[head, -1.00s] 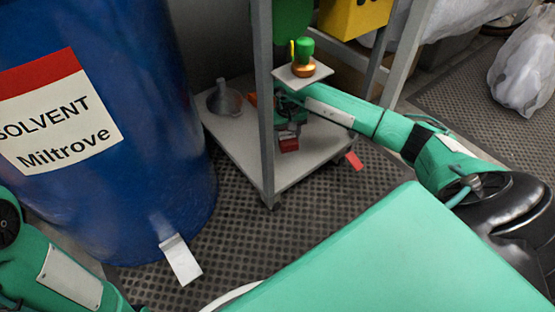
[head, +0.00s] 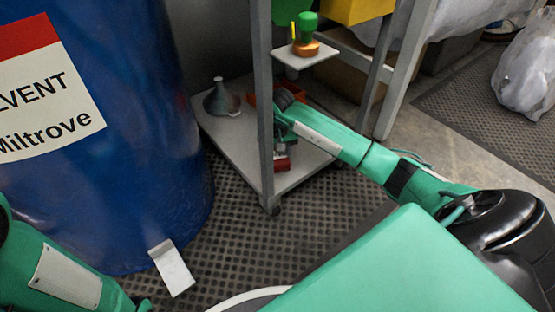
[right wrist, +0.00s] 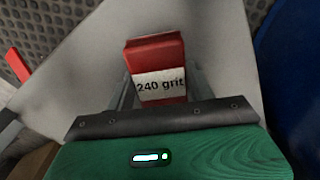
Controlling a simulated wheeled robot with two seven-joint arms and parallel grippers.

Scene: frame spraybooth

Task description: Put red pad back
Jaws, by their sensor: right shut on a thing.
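The red pad (head: 283,164) is a small red block with a white "240 grit" label, seen close in the right wrist view (right wrist: 156,54). My right gripper (head: 284,148) is shut on it, with a finger on each side of the pad in the right wrist view (right wrist: 160,88). The pad is over the grey lower shelf (head: 234,150) of the cart, near its right edge. I cannot tell whether it touches the shelf. My right forearm hides part of the shelf. My left arm shows at lower left, but its gripper is out of view.
A grey funnel (head: 222,100) and an orange-red item (head: 262,97) are on the lower shelf. A cart post (head: 262,110) stands just left of my right gripper. A small plate (head: 306,54) holds an orange-and-green item above. A blue solvent drum (head: 120,170) stands left.

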